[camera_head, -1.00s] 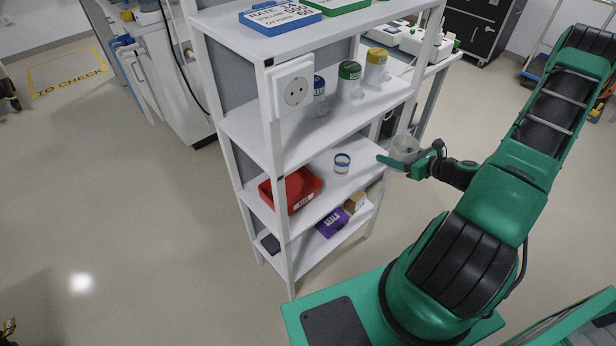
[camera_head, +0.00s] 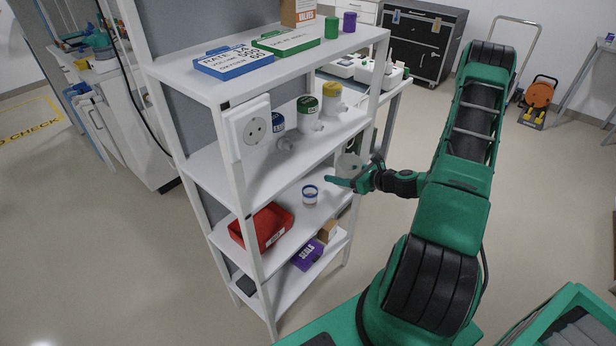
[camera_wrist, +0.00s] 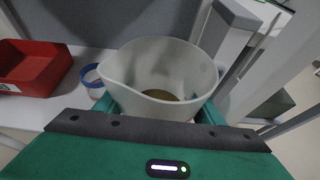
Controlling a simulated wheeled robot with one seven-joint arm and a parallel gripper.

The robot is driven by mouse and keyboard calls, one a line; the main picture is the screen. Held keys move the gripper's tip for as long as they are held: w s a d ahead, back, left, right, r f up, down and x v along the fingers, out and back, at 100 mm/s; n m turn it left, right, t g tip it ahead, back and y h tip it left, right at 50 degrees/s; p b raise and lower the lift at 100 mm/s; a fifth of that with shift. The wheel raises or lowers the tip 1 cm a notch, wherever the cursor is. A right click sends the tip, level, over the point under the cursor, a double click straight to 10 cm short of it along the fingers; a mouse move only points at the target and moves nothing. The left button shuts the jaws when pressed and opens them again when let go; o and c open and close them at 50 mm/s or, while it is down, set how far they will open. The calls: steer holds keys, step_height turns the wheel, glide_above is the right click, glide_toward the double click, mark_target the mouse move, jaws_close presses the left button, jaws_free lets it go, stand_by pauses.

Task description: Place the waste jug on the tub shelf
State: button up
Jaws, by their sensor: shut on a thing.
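The waste jug (camera_head: 348,164) is a pale, translucent, open-topped vessel. It is upright in my gripper (camera_head: 347,182), which is shut on it. In the wrist view the jug (camera_wrist: 160,72) fills the middle, with its spout to the left and something brownish at its bottom. The tub shelf (camera_head: 312,217) is the white board holding a red tub (camera_head: 262,228). The jug is at the right end of this shelf, near the right post and seemingly above board level. Whether it is over the board is unclear. The red tub also shows in the wrist view (camera_wrist: 32,66).
A small blue-rimmed cup (camera_head: 310,195) stands on the tub shelf between tub and jug. A purple box (camera_head: 307,255) lies on the shelf below.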

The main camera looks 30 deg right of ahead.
glide_above(310, 176)
steer(key=shift+s, duration=0.2)
steer(key=shift+f, duration=3.1)
steer(key=shift+w+a+f, duration=0.15)
steer(key=shift+w+f, duration=0.1)
steer(key=shift+f, duration=0.2)
steer(key=o, duration=1.1)
